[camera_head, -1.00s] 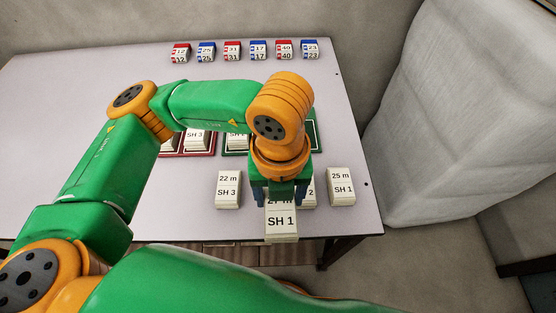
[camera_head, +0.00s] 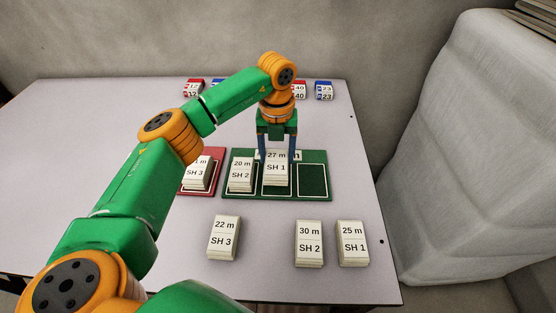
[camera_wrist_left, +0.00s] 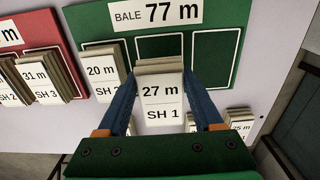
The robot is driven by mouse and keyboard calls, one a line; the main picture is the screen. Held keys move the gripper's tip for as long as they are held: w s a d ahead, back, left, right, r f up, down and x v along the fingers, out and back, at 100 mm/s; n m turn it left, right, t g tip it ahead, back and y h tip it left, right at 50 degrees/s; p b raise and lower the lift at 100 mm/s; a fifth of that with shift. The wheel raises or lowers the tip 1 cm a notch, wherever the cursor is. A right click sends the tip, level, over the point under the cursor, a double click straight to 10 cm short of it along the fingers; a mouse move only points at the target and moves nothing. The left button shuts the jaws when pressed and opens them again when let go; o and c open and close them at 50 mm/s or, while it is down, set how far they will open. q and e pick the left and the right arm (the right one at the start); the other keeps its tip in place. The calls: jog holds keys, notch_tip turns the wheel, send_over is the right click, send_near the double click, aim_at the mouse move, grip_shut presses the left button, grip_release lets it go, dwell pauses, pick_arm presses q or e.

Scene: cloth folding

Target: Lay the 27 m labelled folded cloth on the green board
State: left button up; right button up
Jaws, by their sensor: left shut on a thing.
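The 27 m SH 1 folded cloth (camera_head: 276,172) is between the fingers of my left gripper (camera_head: 277,158), which is shut on it. It appears over the middle outlined space of the green board (camera_head: 313,180); I cannot tell whether it touches the board. In the left wrist view the cloth (camera_wrist_left: 161,96) sits between the two blue fingers, its label facing the camera. The green board (camera_wrist_left: 215,60) there carries a BALE 77 m label. The 20 m SH 2 cloth (camera_head: 240,173) lies in the board's left space. The right space is empty. My right gripper is not in view.
A red board (camera_head: 187,188) with cloths, one labelled SH 3 (camera_head: 199,172), lies left of the green board. Cloths 22 m (camera_head: 223,238), 30 m (camera_head: 309,244) and 25 m (camera_head: 352,243) lie near the front edge. Red and blue labelled stacks (camera_head: 324,91) stand at the back.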

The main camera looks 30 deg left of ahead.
aim_at(277, 163)
pick_arm(q)
jog(key=shift+w+f, duration=0.25)
jog(key=shift+f, duration=0.1)
jog(key=f, duration=0.3)
jog(key=shift+w+a+f, duration=0.25)
jog(key=shift+w+f, duration=0.05)
jog(key=shift+f, duration=0.15)
jog(key=shift+f, duration=0.15)
jog(key=o, duration=1.4)
jog(key=shift+c, duration=0.2)
